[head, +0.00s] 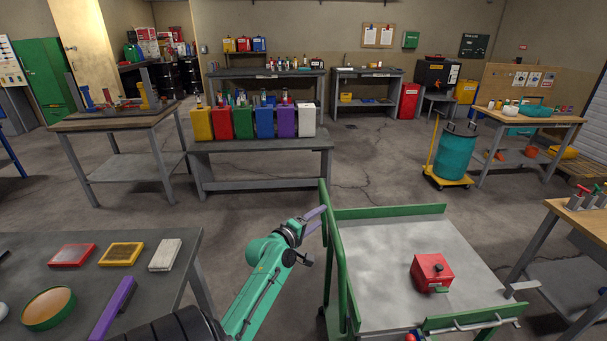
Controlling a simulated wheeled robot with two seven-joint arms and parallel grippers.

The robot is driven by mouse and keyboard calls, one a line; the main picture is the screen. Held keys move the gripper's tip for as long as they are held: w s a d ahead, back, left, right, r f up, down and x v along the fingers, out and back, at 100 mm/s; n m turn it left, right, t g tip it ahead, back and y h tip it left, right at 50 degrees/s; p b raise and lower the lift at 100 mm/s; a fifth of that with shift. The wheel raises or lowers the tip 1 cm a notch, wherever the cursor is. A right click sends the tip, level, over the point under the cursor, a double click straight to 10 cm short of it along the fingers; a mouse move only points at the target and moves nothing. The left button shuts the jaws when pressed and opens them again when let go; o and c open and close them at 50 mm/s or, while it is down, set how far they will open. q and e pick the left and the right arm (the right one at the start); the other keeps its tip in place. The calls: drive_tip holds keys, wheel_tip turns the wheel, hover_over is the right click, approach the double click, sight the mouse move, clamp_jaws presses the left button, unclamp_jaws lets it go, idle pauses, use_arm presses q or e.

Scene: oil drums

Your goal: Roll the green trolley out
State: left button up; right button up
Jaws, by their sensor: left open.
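The green trolley (390,250) stands at the lower right of the head view. It has a grey deck, low green rails and a tall green push handle (340,265) on its left side. My right gripper is not in view.
A grey table (200,262) stands left of my left arm. A workbench (575,225) stands close to the trolley's right. A blue drum (455,155) on a yellow dolly (447,181) stands beyond it. A bench with coloured cans (260,146) is behind; open floor lies between.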

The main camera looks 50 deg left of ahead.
use_arm(q)
drive_tip(key=b+v, duration=0.1)
drive_tip(key=v, duration=0.6)
drive_tip(key=shift+s, duration=0.4)
